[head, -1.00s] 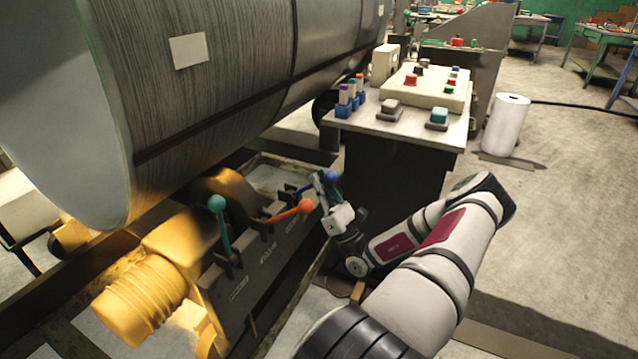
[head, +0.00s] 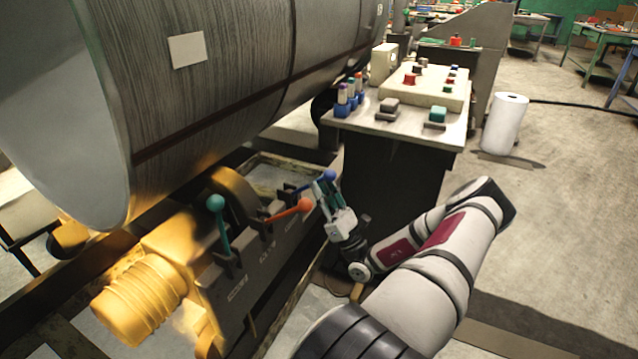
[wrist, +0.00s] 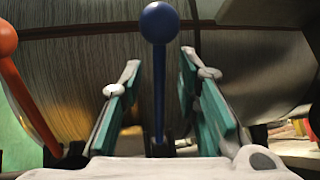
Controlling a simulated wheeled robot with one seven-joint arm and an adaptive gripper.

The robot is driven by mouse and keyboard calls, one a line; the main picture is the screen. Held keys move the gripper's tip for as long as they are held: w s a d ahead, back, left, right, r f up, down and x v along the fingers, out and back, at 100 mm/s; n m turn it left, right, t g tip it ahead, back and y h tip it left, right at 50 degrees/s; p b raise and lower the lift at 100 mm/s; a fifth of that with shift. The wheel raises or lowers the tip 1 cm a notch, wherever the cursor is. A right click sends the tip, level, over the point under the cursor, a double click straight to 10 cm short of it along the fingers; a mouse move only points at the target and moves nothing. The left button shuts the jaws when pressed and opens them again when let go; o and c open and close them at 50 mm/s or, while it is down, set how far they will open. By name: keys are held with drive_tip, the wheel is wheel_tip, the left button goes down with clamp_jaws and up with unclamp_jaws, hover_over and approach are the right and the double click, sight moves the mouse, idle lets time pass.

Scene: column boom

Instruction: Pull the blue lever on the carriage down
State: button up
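The blue lever stands out from the carriage, its round blue knob (head: 330,175) beside my fingertips in the head view. In the wrist view its knob (wrist: 159,22) is at top centre and its thin shaft runs down the middle of the picture. My gripper (head: 326,190) is open, with its teal-padded fingers spread. In the wrist view the fingers of my gripper (wrist: 160,62) appear on either side of the shaft, with a gap on both sides. The carriage (head: 262,262) is a dark box with a yellow motor end.
An orange lever (head: 303,205) is just left of the blue one, and a teal lever (head: 216,204) is farther left. A large wound drum (head: 215,90) hangs above the carriage. A control desk (head: 400,128) stands behind my gripper. Open floor lies to the right.

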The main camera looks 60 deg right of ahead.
drive_tip(key=v, duration=1)
drive_tip(key=shift+a+f, duration=0.1)
